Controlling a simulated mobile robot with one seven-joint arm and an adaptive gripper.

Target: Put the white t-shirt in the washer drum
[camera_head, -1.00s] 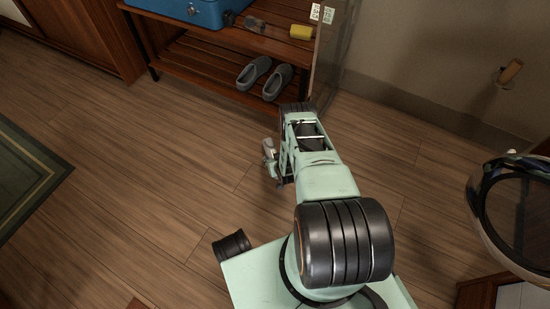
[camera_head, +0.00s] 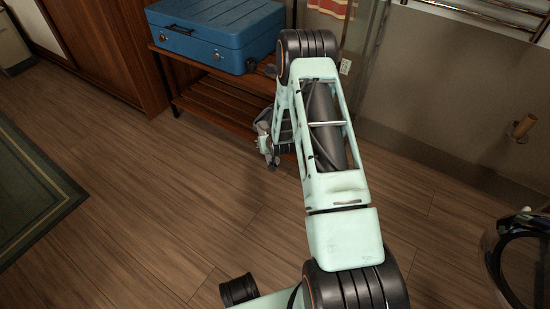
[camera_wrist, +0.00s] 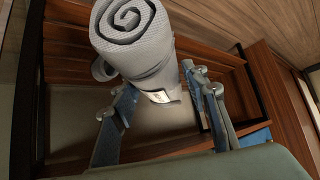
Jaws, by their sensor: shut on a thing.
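A rolled pale grey-white cloth (camera_wrist: 150,52) with a spiral end and a small label sits between the fingers of my gripper (camera_wrist: 165,95) in the wrist view. I cannot tell for sure that it is the white t-shirt. My gripper is shut on it. In the head view my gripper (camera_head: 266,140) is left of my arm, in front of the wooden rack, and the cloth is mostly hidden or too small to make out. A round dark-glass door with a pale rim (camera_head: 520,262), likely the washer's, is cut off at the right edge. No drum interior is visible.
A blue case (camera_head: 215,32) lies on the wooden slatted rack (camera_head: 215,98). A wooden wall peg (camera_head: 522,127) is at the right. A green rug (camera_head: 30,190) lies at the left. The wooden floor (camera_head: 150,200) between is clear.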

